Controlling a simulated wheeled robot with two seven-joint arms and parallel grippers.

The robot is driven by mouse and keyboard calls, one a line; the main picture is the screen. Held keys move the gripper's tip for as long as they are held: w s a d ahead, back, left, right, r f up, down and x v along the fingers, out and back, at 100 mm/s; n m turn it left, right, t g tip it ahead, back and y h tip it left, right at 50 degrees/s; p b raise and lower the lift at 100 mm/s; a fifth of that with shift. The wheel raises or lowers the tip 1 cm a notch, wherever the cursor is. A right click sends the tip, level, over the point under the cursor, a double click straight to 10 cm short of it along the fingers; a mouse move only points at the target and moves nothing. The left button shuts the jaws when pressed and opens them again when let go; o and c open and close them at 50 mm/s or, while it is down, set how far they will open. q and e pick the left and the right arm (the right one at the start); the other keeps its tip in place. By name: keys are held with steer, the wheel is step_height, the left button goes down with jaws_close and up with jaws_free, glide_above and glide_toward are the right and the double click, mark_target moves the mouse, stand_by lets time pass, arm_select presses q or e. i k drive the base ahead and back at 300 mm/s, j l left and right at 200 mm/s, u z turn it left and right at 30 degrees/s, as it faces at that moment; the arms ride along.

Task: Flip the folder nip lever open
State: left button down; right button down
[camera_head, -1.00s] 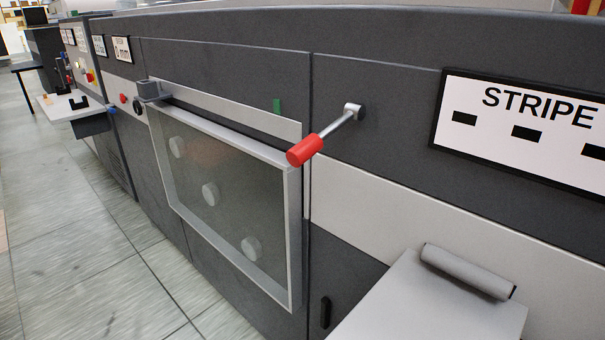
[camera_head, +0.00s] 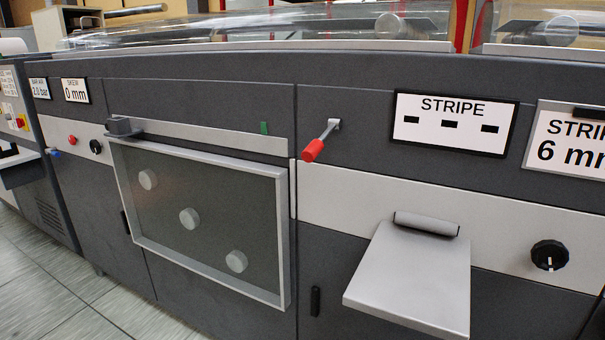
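The lever (camera_head: 322,141) has a red cylindrical grip and a short metal rod fixed to a small pivot on the dark machine front. It slants down and to the left from the pivot, with its red end lowest. It stands right of a framed window panel (camera_head: 200,211) and left of a STRIPE sign (camera_head: 455,123). A small green mark (camera_head: 264,128) sits on the pale strip above the window. Neither of my grippers shows in the head view.
A grey shelf with a roller (camera_head: 408,279) juts out from the machine below the sign. A black knob (camera_head: 549,255) sits at the right. Clear covers (camera_head: 300,28) top the machine. Tiled floor (camera_head: 75,312) is free at the lower left.

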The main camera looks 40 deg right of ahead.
mark_target(311, 153)
steer(key=z, duration=2.2)
